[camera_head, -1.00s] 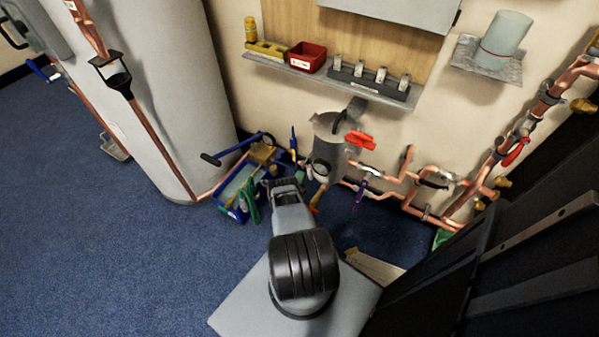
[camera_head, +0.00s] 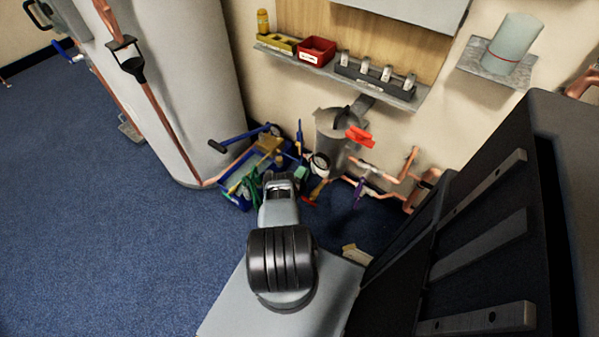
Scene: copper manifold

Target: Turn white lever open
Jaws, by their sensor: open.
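Copper pipework (camera_head: 385,185) runs low along the wall, right of a grey cylindrical canister (camera_head: 332,135). A small pale, whitish fitting (camera_head: 368,167) sits on this pipe; I cannot tell surely whether it is the white lever, or how it is turned. A red lever (camera_head: 360,137) shows above it, beside the canister. My gripper (camera_head: 280,182) is at the far end of my arm, left of the pipework and apart from it in the picture. It looks empty and open, though small in view. The pipework further right is hidden behind a dark panel.
A large dark panel (camera_head: 490,220) fills the right side and blocks the way there. A blue tool tray (camera_head: 238,188) with tools lies near a big white cylinder (camera_head: 185,90). A shelf (camera_head: 335,78) hangs above. The blue carpet at left is clear.

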